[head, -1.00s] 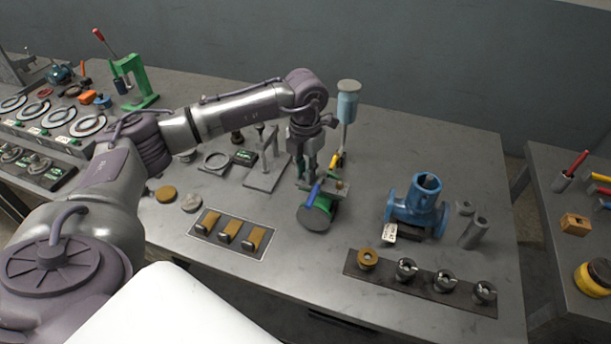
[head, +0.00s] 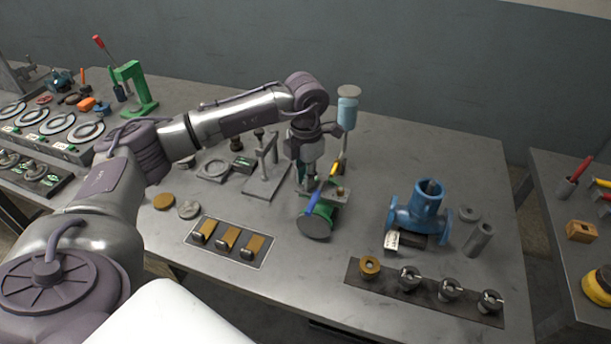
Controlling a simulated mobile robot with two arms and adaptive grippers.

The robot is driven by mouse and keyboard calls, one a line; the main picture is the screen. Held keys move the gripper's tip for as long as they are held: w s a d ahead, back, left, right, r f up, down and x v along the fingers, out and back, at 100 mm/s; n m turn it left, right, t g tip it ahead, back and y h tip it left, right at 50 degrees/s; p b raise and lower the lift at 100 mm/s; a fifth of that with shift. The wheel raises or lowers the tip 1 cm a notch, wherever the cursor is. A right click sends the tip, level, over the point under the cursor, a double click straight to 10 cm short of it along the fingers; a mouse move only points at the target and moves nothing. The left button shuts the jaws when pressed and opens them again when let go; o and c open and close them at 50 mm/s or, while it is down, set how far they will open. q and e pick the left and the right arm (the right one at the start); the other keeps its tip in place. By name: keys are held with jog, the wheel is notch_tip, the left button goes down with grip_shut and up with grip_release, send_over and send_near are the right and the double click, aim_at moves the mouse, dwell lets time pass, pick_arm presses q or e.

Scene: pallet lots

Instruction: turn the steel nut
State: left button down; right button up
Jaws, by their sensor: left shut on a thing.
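My left gripper (head: 309,181) points down over a green round-bodied fitting (head: 315,224) near the middle of the bench. Its fingers are shut on a small part at the top of that fitting, which appears to be the steel nut; the fingers mostly hide it. A small brass-coloured piece (head: 340,191) sits on the fitting's plate just right of the fingers. A blue bar or handle (head: 312,202) slants across the front of the fitting, with a yellow part (head: 334,169) behind. My right gripper is not in view.
A blue flanged pump body (head: 420,207) stands to the right, with grey cylinders (head: 478,238) beside it. A dark strip (head: 426,290) with several round fittings lies in front. A tray (head: 262,262) of brass-topped blocks is front left. A grey stand (head: 265,183) is close left.

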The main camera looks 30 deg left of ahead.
pick_arm(q)
jog(key=c, duration=1.4)
grip_release()
notch_tip(320, 180, up, 12)
